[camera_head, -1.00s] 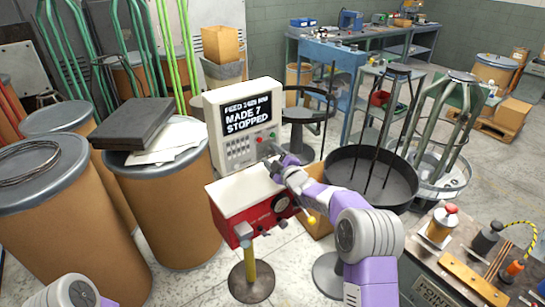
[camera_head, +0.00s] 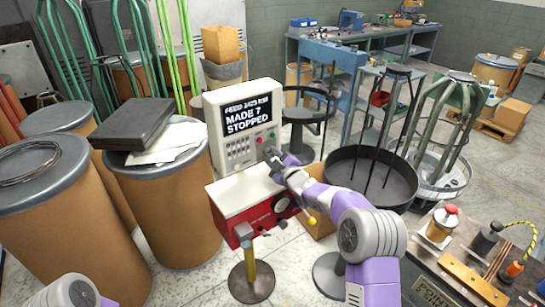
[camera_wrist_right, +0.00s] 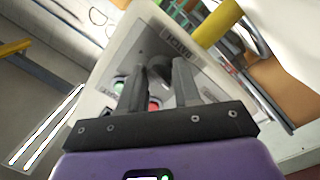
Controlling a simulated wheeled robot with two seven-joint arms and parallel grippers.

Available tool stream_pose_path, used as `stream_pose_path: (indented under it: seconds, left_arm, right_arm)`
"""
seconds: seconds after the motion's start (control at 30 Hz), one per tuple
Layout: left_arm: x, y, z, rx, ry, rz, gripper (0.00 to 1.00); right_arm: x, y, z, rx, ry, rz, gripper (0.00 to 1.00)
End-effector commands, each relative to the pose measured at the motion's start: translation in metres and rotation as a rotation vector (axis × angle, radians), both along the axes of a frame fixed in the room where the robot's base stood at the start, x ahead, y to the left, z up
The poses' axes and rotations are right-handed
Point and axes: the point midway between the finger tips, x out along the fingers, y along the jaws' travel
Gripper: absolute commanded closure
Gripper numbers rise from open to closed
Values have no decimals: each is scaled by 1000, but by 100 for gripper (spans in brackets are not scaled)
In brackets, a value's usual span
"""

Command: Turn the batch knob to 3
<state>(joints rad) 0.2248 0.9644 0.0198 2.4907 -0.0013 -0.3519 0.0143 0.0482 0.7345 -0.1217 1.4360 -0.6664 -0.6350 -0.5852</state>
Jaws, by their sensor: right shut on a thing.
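The control console (camera_head: 212,118) is a pale box whose screen (camera_head: 248,112) reads MADE 7 and STOPPED under a feed line. My right gripper (camera_head: 269,153) is at the lower right of its front face. In the right wrist view, the fingers (camera_wrist_right: 160,84) are shut on the dark batch knob (camera_wrist_right: 158,66), below a small label plate (camera_wrist_right: 175,39). The knob's pointer and number marks cannot be read. A green button (camera_wrist_right: 118,86) and a red button (camera_wrist_right: 154,104) lie close to the fingers. My left gripper is not in view.
A red machine box (camera_head: 228,212) with a white top stands just below my right forearm. Brown drums (camera_head: 165,205) crowd the left. A dark round tray (camera_head: 345,180) with upright rods is to the right. A workbench (camera_head: 425,262) stands at the lower right.

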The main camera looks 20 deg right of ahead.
Motion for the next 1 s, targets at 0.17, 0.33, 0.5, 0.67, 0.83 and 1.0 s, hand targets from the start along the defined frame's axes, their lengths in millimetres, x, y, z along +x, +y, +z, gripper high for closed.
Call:
stream_pose_path:
  seconds: [0.17,0.33,0.5,0.67,0.83,1.0]
  left_arm:
    - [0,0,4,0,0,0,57]
    - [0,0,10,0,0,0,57]
    - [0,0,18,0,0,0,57]
    - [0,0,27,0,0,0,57]
    - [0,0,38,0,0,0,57]
    - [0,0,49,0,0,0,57]
  right_arm:
    - [0,-1,1,134,50,-2,98]
    - [0,-1,1,285,105,-3,98]
    - [0,-1,1,439,161,-4,98]
    - [0,-1,2,582,212,-3,98]
    - [0,-1,2,733,268,-3,98]
    - [0,-1,3,885,322,-3,98]
